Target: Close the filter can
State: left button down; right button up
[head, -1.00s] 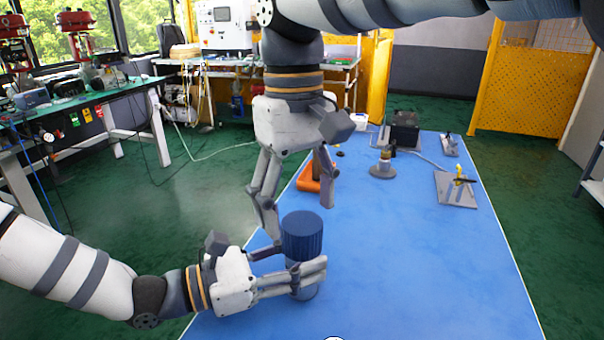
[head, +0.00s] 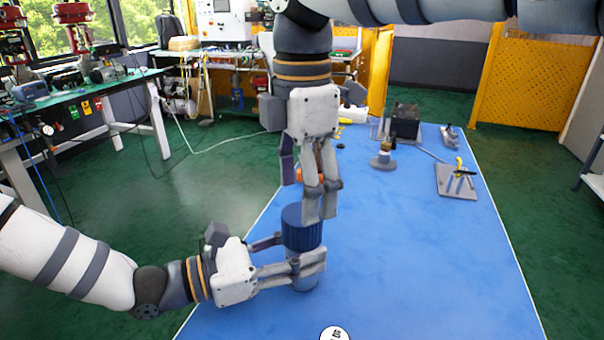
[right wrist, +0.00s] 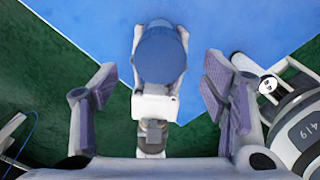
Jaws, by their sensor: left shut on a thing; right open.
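The filter can stands upright on the blue table (head: 420,270). Its grey body (head: 304,283) is low, and a dark blue ribbed cap (head: 300,236) sits on top. My left gripper (head: 300,262) is shut around the can body from the left. My right gripper (head: 308,195) points down just above the cap, with its fingers open; one finger overlaps the cap in the head view. In the right wrist view the round blue cap (right wrist: 160,57) shows beyond and between the open fingers, apart from both. Whether the cap is seated fully cannot be told.
A valve-like part on a round base (head: 384,160), a plate with a yellow-handled clamp (head: 456,180) and a dark box (head: 405,122) stand at the back of the table. An orange object is mostly hidden behind my right gripper. The table's right front is clear.

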notch_tip(320, 180, down, 6)
jog(key=shift+f, duration=0.15)
jog(key=shift+c, duration=0.2)
jog(key=c, duration=1.2)
jog(key=shift+o, duration=0.2)
jog(key=m, duration=1.5)
jog(key=shift+m, duration=0.4)
jog(key=o, duration=1.4)
jog(key=shift+c, duration=0.2)
